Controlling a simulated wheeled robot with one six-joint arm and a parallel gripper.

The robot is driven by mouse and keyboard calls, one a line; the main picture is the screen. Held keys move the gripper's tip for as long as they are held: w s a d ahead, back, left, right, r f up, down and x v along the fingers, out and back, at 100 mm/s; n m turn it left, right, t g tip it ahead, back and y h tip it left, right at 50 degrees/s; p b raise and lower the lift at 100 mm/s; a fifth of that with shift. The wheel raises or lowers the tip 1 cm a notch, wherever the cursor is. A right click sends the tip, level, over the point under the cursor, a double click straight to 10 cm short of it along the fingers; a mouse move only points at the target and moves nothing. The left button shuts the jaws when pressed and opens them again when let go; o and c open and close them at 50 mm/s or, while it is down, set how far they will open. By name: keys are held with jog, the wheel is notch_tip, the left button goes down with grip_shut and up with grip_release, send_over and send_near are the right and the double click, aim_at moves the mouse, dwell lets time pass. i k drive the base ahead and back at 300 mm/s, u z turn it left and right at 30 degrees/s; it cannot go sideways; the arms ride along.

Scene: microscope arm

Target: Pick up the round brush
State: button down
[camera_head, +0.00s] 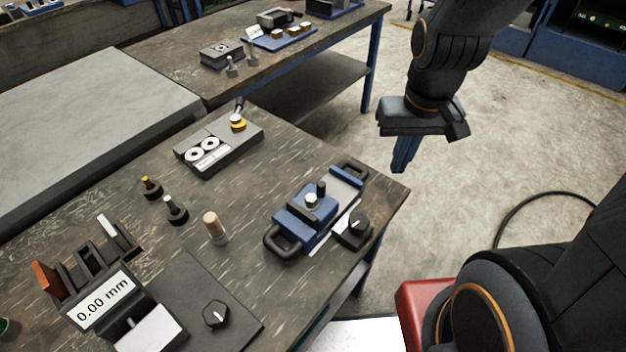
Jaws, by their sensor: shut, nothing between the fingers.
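A small upright piece with a tan, wood-like top and a paler lower end (214,227) stands on the dark worktable; it looks most like the round brush, though its bristles are too small to make out. My gripper (403,168) is at the upper right, with its blue fingers shut together, pointing down and empty. It appears over the floor beyond the table's right corner, well apart from the brush.
A blue fixture with black handles (318,205) and a black knob (353,228) stand near the right edge. Two small black posts (174,210) (151,188) stand left of the brush. A grey block with dials (217,143) lies behind; a gauge reading 0.00 mm (104,300) is at front left.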

aim_at(217, 233)
jog(key=k, duration=0.35)
jog(key=u, duration=0.25)
jog(key=i, duration=0.3)
jog(key=u, duration=1.35)
